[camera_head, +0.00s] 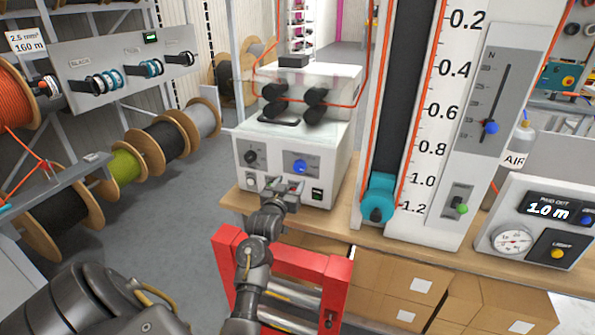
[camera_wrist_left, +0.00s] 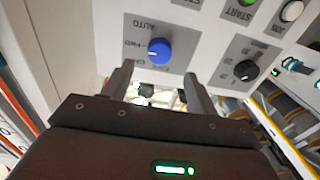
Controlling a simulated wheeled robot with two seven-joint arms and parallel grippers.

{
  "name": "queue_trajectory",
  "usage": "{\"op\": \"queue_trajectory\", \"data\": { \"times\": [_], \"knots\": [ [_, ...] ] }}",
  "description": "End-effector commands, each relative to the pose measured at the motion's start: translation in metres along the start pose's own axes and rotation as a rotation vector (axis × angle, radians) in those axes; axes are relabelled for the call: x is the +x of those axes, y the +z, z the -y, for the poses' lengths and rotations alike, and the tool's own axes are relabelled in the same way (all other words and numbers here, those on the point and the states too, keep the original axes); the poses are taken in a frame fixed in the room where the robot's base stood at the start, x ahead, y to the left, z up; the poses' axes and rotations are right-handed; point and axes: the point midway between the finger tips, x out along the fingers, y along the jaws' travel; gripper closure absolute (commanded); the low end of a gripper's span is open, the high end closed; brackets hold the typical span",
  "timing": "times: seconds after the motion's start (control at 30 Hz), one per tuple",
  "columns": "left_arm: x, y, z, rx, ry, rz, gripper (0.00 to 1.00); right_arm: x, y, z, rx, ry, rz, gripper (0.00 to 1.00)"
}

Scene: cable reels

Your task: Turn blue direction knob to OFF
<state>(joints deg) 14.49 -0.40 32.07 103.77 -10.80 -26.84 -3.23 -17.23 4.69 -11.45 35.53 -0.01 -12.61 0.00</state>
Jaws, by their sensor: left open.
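The blue direction knob (camera_head: 300,167) sits on a grey plate on the front of the white machine. It also shows in the left wrist view (camera_wrist_left: 160,51), where the panel lettering appears upside down. Labels by the knob include AUTO and FWD; a third is too blurred to read surely. A pale mark on the knob seems to face the FWD side. My left gripper (camera_head: 283,187) is open and empty, just below and in front of the knob. In the wrist view its two fingers (camera_wrist_left: 158,76) point at the panel, with the knob just beyond the tips, apparently not between them.
A tall scale column (camera_head: 420,180) stands right. Cable reels (camera_head: 120,165) line the left.

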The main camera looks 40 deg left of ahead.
Motion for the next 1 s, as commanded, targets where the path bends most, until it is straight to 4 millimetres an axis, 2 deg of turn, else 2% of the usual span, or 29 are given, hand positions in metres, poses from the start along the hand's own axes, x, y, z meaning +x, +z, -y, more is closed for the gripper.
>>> {"op": "queue_trajectory", "data": {
  "times": [0.2, 0.4, 0.6, 0.87, 1.0],
  "knots": [
    [0.043, -0.002, 0.0, 0.0, 0.0, 0.001, 0.41, -0.01, -0.001, 0.0, 0.0, 0.0, 0.0, 1.0],
    [0.069, -0.001, 0.0, 0.001, 0.0, 0.0, 0.41, -0.014, -0.002, 0.0, 0.001, 0.0, 0.0, 1.0],
    [0.079, 0.0, 0.0, 0.001, 0.0, 0.0, 0.41, -0.015, -0.002, 0.0, 0.001, 0.0, 0.0, 1.0],
    [0.08, 0.0, 0.0, 0.001, 0.0, 0.0, 0.41, -0.015, -0.002, 0.002, 0.001, -0.003, -0.001, 1.0],
    [0.08, 0.0, 0.0, 0.001, 0.0, 0.0, 0.6, -0.015, -0.003, 0.003, 0.002, -0.003, -0.001, 1.0]
  ]
}}
